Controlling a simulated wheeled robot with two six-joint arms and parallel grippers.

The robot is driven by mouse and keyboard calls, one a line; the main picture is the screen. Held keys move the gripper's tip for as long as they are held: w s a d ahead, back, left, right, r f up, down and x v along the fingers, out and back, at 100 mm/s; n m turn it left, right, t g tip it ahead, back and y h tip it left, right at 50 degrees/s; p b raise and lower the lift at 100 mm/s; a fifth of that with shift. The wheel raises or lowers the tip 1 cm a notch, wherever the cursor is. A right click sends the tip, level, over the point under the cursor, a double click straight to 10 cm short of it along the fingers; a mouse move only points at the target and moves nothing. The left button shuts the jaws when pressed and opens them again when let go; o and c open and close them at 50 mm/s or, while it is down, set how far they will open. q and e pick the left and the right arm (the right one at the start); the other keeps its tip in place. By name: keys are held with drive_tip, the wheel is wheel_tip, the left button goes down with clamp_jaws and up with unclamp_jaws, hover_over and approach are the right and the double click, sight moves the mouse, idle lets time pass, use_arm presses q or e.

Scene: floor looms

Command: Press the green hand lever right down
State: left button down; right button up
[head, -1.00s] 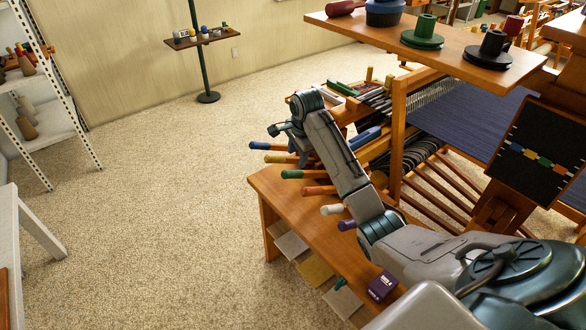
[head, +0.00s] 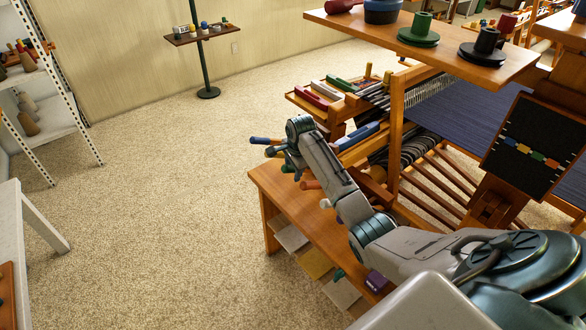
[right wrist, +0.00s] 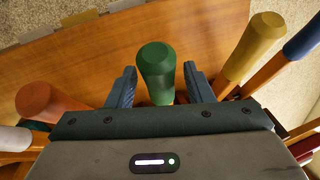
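The green hand lever (right wrist: 156,72) has a rounded handle that stands between the two fingers of my right gripper (right wrist: 159,80) in the right wrist view. The gripper is open, with a gap on both sides of the handle. In the head view the green handle (head: 287,168) is partly hidden by my right gripper (head: 281,154) and arm. Whether the lever is up or down compared with its neighbours is hard to tell. My left gripper is not in view.
A yellow lever (right wrist: 254,45) and a blue lever (right wrist: 305,38) stand to one side, an orange lever (right wrist: 45,104) and a white lever (right wrist: 15,138) to the other. The wooden bench (head: 300,220) lies below. Carpet to the left is clear.

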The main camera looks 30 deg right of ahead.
clamp_jaws()
drive_tip(key=shift+a+f+h+p, duration=0.3)
drive_tip(key=shift+a+f, duration=0.1)
drive_tip(key=shift+f, duration=0.2)
drive_tip(key=f+h, duration=0.1)
drive_tip(key=f, duration=0.1)
drive_tip(key=a+f+h+b, duration=0.1)
drive_tip(key=f+h, duration=0.1)
drive_tip(key=f, duration=0.1)
drive_tip(key=a+f+h+b, duration=0.1)
drive_tip(key=f, duration=0.1)
drive_tip(key=shift+s+f+n, duration=0.1)
drive_tip(key=shift+f+n, duration=0.15)
drive_tip(key=shift+n, duration=0.05)
drive_tip(key=shift+f+t+h+b, duration=0.3)
drive_tip(key=shift+f+h+b, duration=0.35)
drive_tip(key=shift+h+b, duration=0.1)
drive_tip(key=shift+o, duration=0.2)
unclamp_jaws()
